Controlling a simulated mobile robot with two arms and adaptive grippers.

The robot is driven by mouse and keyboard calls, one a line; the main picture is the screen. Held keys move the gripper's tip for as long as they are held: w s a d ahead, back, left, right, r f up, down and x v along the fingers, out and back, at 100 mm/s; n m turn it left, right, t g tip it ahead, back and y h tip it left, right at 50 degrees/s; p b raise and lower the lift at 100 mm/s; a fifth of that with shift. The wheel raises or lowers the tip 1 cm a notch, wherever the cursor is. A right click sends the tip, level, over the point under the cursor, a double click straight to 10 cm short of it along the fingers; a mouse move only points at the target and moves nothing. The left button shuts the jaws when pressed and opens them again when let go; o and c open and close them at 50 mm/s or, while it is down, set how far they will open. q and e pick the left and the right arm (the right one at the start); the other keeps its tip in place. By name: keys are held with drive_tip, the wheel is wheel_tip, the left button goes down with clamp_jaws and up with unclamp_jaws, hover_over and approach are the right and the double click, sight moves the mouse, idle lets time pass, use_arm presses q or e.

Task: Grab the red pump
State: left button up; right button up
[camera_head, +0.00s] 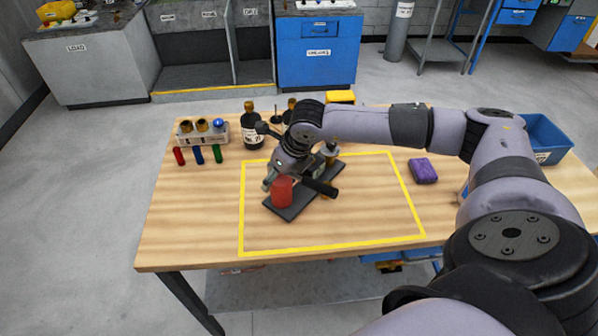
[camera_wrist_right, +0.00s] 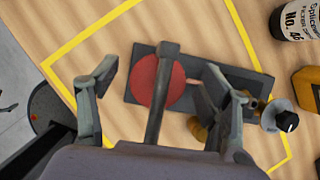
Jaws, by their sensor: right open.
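The red pump (camera_head: 282,191) is a red cylinder standing at the near left end of a dark plate (camera_head: 303,208) on the table. In the right wrist view the red pump (camera_wrist_right: 150,82) shows as a round red shape, partly covered by a dark bar (camera_wrist_right: 160,95). My right gripper (camera_head: 284,178) is just above and beside the pump. In the right wrist view my right gripper (camera_wrist_right: 172,82) is open, one finger on each side of the pump, with gaps visible. Whether a finger touches it cannot be told. My left gripper is out of view.
A yellow outline (camera_head: 240,210) frames the work area. A labelled bottle (camera_head: 252,130) and a rack (camera_head: 203,136) with several small coloured items stand at the back left. A purple sponge-like block (camera_head: 423,171) and a blue bin (camera_head: 543,137) are at the right. The near table is clear.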

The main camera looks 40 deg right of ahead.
drive_tip(key=shift+x, duration=0.9)
drive_tip(key=shift+c, duration=0.2)
clamp_jaws()
drive_tip(key=shift+w+r, duration=0.2)
drive_tip(key=shift+r, duration=0.05)
